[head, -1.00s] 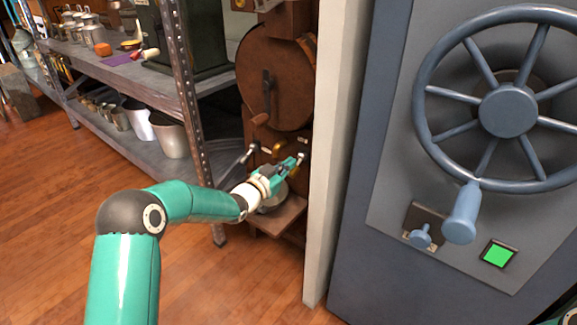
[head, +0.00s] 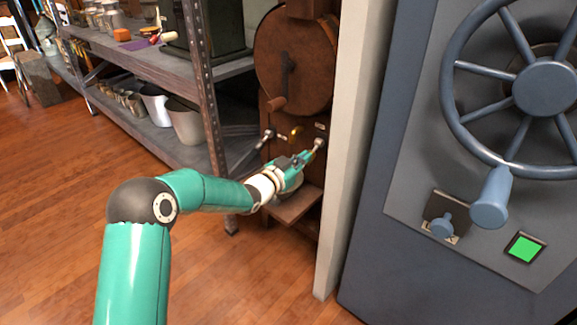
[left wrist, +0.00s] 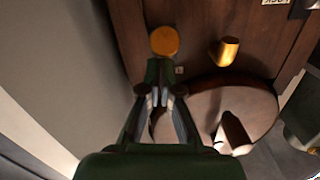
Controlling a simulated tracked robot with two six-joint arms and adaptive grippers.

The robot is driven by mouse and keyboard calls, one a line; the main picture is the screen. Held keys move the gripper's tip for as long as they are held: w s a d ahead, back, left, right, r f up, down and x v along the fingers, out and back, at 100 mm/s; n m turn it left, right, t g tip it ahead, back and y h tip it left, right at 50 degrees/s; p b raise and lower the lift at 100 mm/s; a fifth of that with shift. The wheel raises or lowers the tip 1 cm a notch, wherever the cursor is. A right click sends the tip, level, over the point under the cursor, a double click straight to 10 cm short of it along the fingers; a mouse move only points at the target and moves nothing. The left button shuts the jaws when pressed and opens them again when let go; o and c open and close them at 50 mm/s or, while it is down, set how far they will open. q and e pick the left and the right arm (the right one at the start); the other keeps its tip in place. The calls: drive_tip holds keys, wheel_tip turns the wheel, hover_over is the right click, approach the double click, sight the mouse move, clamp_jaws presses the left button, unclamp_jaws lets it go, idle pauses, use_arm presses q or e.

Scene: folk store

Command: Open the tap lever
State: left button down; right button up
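A brown wooden machine (head: 292,82) stands beside the shelf. On its front are a brass tap part (head: 296,132) and, to its right, a small pale-ended brass knob (head: 317,144), which may be the tap lever. My left gripper (head: 307,157) is at this right-hand knob, its tips just below and left of it. In the left wrist view an orange-brass round knob (left wrist: 164,40) sits straight beyond my close-set fingertips (left wrist: 161,72). Whether they grip its stem is unclear. A second brass piece (left wrist: 227,51) is to the right. My right gripper is out of view.
A pale wall edge (head: 348,150) stands close right of the machine, then a grey-blue door with a spoked wheel (head: 545,88). A metal shelf (head: 203,90) is on the left. A small ledge (head: 298,205) lies under the gripper. The wooden floor in front is open.

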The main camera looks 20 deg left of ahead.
use_arm(q)
drive_tip(key=p+v, duration=0.2)
drive_tip(key=v, duration=0.9)
drive_tip(key=shift+s+r, duration=0.2)
drive_tip(key=shift+r, duration=0.05)
drive_tip(key=shift+d, duration=0.15)
